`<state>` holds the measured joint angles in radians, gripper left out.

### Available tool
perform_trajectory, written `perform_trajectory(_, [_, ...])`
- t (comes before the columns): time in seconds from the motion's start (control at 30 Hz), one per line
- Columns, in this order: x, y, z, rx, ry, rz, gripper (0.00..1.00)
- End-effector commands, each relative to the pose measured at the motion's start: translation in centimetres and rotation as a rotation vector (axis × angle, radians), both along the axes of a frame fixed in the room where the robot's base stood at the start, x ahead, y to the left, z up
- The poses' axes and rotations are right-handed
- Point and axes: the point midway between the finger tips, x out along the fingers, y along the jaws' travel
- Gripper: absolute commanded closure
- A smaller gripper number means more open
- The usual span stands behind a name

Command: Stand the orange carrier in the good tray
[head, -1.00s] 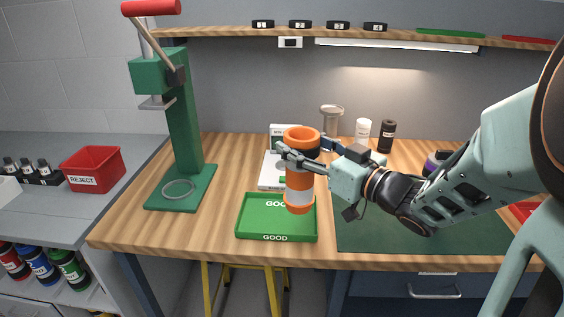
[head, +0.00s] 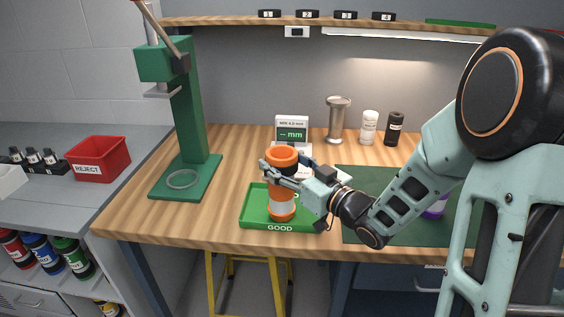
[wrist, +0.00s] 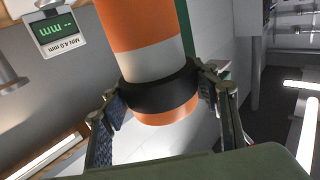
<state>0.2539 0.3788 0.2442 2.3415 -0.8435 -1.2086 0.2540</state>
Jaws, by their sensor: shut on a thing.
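The orange carrier (head: 282,209) is upright, an orange cylinder with a pale band low down and a dark band near its top. My gripper (head: 282,170) is shut on it around the dark band, which also shows between the fingers in the wrist view (wrist: 158,90). The green good tray (head: 254,208) lies on the wooden bench, with GOOD on its front rim. The carrier's lower end is over the tray, inside its outline in the head view. I cannot tell whether its base touches the tray floor.
A gauge reading "-- mm" (head: 291,134) stands behind the tray. A green press (head: 188,120) is to the left and a dark green mat (head: 380,180) to the right. A red REJECT bin (head: 98,158) sits on the grey side counter.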

Motion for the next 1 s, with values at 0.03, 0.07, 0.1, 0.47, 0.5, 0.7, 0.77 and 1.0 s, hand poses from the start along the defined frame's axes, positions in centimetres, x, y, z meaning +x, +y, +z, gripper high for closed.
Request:
perform_trajectory(0.03, [0.0,0.0,0.1,0.001,-0.002,0.000,0.89])
perform_trajectory(0.07, [0.0,0.0,0.1,0.001,-0.002,0.000,0.89])
perform_trajectory(0.1, [0.0,0.0,0.1,0.001,-0.002,0.000,0.89])
perform_trajectory(0.47, [0.0,0.0,-0.3,0.000,0.000,0.000,0.27])
perform_trajectory(0.5, [0.0,0.0,-0.3,0.000,0.000,0.000,0.27])
perform_trajectory(0.7, [0.0,0.0,-0.3,0.000,0.000,0.000,0.27])
perform_trajectory(0.77, [0.0,0.0,-0.1,0.000,0.000,0.000,0.27])
perform_trajectory(1.0, [-2.2,-2.3,0.0,-0.001,0.000,-0.006,0.27])
